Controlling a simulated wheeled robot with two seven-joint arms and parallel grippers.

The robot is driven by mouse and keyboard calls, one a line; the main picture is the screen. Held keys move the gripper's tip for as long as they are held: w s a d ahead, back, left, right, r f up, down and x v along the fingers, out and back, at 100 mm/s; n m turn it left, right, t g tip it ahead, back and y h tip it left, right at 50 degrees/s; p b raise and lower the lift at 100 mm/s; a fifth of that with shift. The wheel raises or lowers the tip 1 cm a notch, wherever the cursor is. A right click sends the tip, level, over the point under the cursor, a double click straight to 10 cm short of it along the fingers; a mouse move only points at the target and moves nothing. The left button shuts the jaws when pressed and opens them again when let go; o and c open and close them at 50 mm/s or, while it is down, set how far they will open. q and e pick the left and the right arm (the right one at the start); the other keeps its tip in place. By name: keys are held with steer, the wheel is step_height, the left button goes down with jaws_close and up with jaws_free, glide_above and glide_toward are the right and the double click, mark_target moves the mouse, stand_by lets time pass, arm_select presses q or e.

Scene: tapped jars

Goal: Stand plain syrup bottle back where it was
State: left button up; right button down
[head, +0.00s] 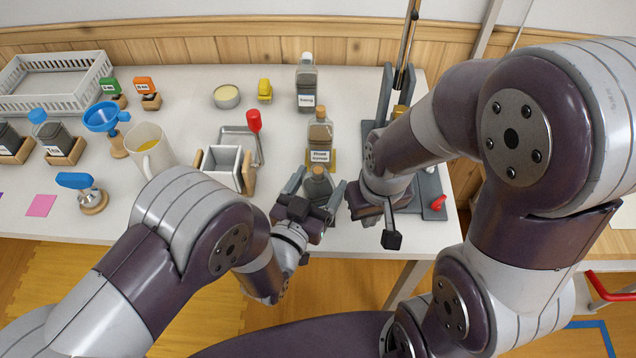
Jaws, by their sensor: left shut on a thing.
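Farther back is a grey bottle with a white label (306,82). My right gripper (390,222) hangs by the table's front edge, right of the held bottle; its jaw opening is unclear.
A grey stand (431,188) with a red knob is at the right, partly behind my right arm. A square metal container (223,167), a red-handled tool (254,122), a white mug (151,153) and a blue funnel (103,117) stand left. A white basket (60,82) is back left.

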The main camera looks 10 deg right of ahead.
steer(key=shift+f, duration=0.1)
arm_select(q)
steer(key=o, duration=1.4)
steer(key=shift+f, duration=0.1)
